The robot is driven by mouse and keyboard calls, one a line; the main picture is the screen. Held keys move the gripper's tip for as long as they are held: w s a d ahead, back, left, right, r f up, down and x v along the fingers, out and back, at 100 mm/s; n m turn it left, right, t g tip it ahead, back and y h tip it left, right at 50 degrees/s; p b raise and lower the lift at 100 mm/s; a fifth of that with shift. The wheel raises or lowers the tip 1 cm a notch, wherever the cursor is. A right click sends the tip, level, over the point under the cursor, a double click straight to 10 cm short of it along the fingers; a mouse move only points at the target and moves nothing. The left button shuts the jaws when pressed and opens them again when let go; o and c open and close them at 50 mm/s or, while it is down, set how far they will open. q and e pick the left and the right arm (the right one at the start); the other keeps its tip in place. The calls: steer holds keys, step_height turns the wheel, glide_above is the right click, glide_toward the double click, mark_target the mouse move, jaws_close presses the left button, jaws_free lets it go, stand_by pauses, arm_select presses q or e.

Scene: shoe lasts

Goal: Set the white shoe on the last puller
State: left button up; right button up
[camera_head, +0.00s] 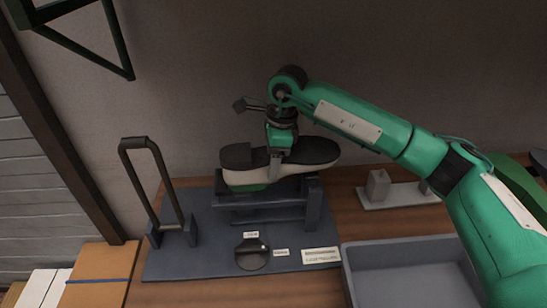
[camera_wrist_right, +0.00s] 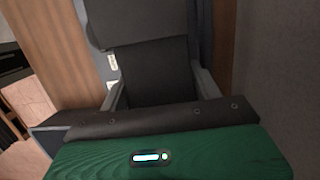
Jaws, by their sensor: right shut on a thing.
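The white shoe (camera_head: 240,176) is upside down in the head view, its dark sole facing up and a green part showing beneath its left end. My right gripper (camera_head: 277,163) comes down from above and is shut on the middle of the shoe. The last puller (camera_head: 195,250) is a blue-grey base with a raised stand (camera_head: 312,205) and a tall lever frame. The shoe is right above the stand; whether they touch I cannot tell. In the right wrist view the dark sole (camera_wrist_right: 155,75) lies between both fingers. My left gripper is not in view.
The lever frame (camera_head: 147,142) stands upright left of the shoe. A grey bin (camera_head: 347,262) is at the front right, and a small grey block on a plate (camera_head: 378,186) is behind it. Boxes (camera_head: 102,275) stand at the front left. A wall is close behind.

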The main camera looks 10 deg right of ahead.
mark_target(266, 152)
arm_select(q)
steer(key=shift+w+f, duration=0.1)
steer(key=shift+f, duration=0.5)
arm_select(e)
steer(key=shift+d+f, duration=0.25)
steer(key=shift+f, duration=0.3)
steer(key=o, duration=1.7)
steer(key=shift+r, duration=0.1)
steer(key=shift+w+a+r+p, duration=0.1)
steer(key=shift+a+r+p, duration=0.2)
steer(key=shift+r, duration=0.45)
steer(key=shift+w+a+r+p, duration=0.15)
steer(key=shift+r+p, duration=0.2)
steer(key=shift+r, duration=0.45)
steer(key=shift+s+a+r+p, duration=0.1)
steer(key=shift+a+r+p, duration=0.2)
steer(key=shift+r, duration=0.45)
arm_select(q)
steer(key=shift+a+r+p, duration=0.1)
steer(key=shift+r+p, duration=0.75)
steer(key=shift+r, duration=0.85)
arm_select(e)
steer(key=shift+d+r, duration=0.15)
steer(key=shift+r, duration=1.65)
